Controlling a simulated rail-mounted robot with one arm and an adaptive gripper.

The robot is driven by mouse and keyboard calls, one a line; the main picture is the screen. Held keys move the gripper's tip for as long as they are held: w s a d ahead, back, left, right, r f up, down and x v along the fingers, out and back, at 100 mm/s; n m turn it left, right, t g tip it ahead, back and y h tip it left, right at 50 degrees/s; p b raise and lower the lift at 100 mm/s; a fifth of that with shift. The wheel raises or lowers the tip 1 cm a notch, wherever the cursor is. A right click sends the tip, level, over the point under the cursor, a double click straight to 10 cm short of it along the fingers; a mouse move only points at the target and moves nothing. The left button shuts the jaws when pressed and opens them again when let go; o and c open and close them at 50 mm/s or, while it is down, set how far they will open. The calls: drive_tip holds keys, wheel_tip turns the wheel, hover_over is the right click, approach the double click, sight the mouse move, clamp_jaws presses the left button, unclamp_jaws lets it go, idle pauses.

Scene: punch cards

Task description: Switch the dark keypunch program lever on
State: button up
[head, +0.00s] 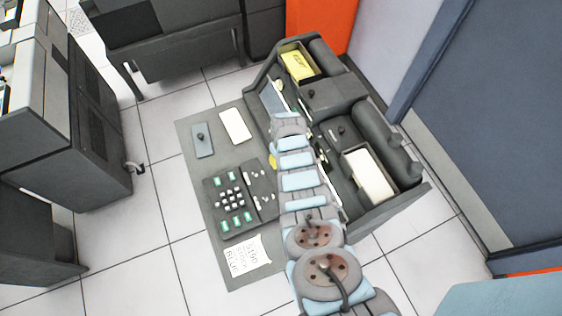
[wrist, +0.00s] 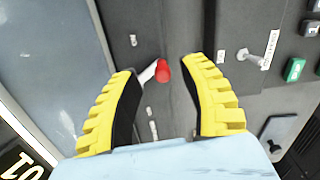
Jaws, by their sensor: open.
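The dark grey keypunch (head: 325,95) stands on the floor in the head view, partly covered by my arm. In the wrist view, a lever with a red tip and pale stem (wrist: 162,70) sits on a dark panel between my fingers, nearer the left one. A silver lever (wrist: 250,62) with a white label beside it is farther right. I cannot tell for certain which is the program lever, or its setting. My gripper (wrist: 161,74) has yellow ridged fingers spread apart, with nothing clamped. In the head view its fingers are mostly hidden by my arm.
A dark keyboard (head: 233,202) with green and white keys, a note (head: 247,255) and a white card stack (head: 235,126) are on the grey desk (head: 192,170). A cream card tray (head: 369,175) is right of my arm. Small knobs (wrist: 133,40) dot the panel.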

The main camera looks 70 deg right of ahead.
drive_tip(key=shift+a+r, duration=0.1)
drive_tip(key=shift+r, duration=0.75)
wheel_tip(320, 180, up, 9)
drive_tip(key=shift+d, duration=0.2)
drive_tip(key=shift+s, duration=0.1)
idle(0.4)
